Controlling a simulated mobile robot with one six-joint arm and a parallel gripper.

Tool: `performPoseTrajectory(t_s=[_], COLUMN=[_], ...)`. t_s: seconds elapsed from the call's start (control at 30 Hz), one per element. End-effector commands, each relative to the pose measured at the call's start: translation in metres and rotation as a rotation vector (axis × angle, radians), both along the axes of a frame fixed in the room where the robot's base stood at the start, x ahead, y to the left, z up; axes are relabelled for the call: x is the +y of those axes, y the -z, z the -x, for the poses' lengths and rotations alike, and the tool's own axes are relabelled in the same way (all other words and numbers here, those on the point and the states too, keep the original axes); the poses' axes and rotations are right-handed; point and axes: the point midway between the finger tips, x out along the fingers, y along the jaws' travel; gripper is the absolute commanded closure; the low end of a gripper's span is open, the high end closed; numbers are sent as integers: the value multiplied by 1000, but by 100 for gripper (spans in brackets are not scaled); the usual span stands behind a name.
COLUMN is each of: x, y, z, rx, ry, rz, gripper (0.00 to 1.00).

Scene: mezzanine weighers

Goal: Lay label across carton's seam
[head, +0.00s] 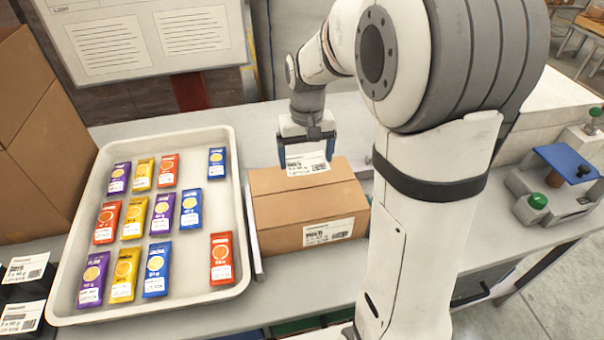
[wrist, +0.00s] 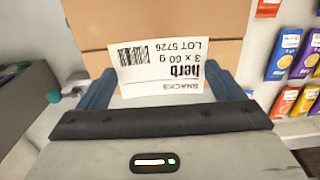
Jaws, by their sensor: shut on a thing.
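A closed brown carton (head: 285,212) stands on the table right of the tray, with a seam along its top and a white label on its front face. My gripper (head: 307,160) is over the back part of the carton's top, shut on a white label (head: 308,165). In the wrist view the label (wrist: 165,70) reads "herb", "3 x 60 g" and "LOT 5726" and sits between the two blue fingers. It overlaps the carton (wrist: 160,22) in that view; I cannot tell whether it touches the cardboard.
A white tray (head: 235,165) with several colourful bars stands left of the carton. A large brown box (head: 40,130) and dark labelled packs (head: 22,285) are at the far left. A weighing device with a green button (head: 537,201) stands at the right.

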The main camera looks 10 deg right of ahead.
Motion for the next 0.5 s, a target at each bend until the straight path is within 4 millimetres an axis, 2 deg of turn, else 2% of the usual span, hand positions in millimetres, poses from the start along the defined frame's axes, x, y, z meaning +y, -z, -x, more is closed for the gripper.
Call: performPoseTrajectory(t_s=[0.1,0.37,0.5], x=[0,1,1], y=[24,53,74], z=[1,1,1], rx=[7,4,5], ry=[0,-2,-3], rz=[0,0,0], gripper=[35,35,35])
